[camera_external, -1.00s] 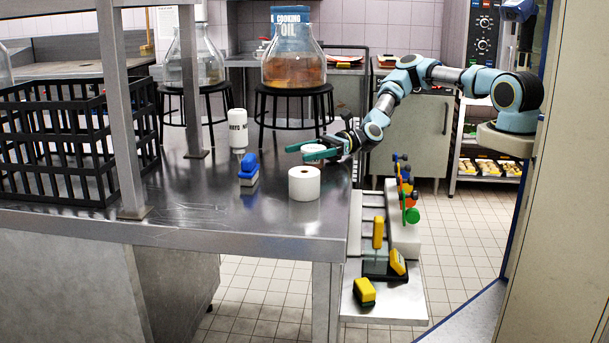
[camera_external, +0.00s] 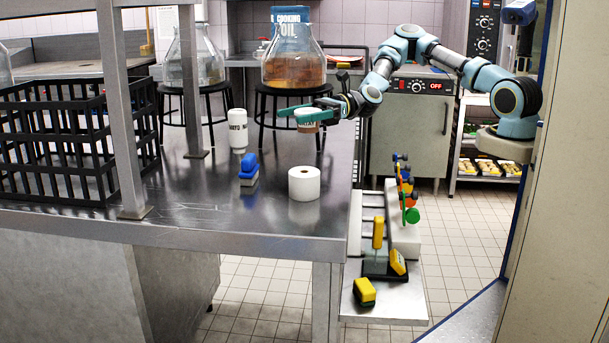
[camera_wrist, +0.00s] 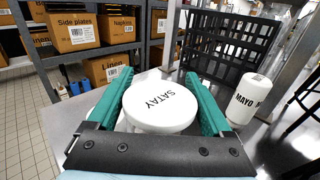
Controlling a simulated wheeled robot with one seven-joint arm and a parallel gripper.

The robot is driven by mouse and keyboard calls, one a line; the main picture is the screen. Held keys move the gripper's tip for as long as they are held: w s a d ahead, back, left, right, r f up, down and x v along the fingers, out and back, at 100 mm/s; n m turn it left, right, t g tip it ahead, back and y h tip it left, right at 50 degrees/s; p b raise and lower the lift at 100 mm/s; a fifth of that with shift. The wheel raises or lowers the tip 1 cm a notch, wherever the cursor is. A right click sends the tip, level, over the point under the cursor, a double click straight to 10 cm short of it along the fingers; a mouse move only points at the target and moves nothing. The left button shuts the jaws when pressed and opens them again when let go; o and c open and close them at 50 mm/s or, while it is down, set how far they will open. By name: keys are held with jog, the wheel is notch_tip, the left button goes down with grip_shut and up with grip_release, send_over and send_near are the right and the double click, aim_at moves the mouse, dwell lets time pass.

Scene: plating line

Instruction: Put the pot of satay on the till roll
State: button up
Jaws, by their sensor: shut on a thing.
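The pot of satay (camera_external: 309,122) is a small tub with a brown label and a pale lid. My gripper (camera_external: 305,113) is shut on it and holds it in the air above the steel table, behind and above the till roll. In the wrist view the white lid marked SATAY (camera_wrist: 161,105) sits between the green fingers. The till roll (camera_external: 304,184) is a white cylinder standing upright on the table near its right end, with a small dark core hole on top.
A blue-handled brush (camera_external: 248,170) lies left of the till roll. A white MAYO bottle (camera_external: 238,132) stands behind it. A black crate (camera_external: 62,150) and a shelf post (camera_external: 122,110) are at the left. Bare table surrounds the till roll.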

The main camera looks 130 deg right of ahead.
notch_tip(320, 180, up, 4)
jog(key=r, duration=0.1)
send_over(293, 174)
notch_tip(293, 174, down, 10)
jog(key=p, duration=0.3)
jog(key=shift+w+a+f, duration=0.1)
jog(key=shift+f, duration=0.2)
jog(key=o, duration=1.2)
jog(key=shift+r, duration=0.1)
jog(key=shift+r, duration=0.15)
jog(key=s+b, duration=0.3)
jog(key=s, duration=0.9)
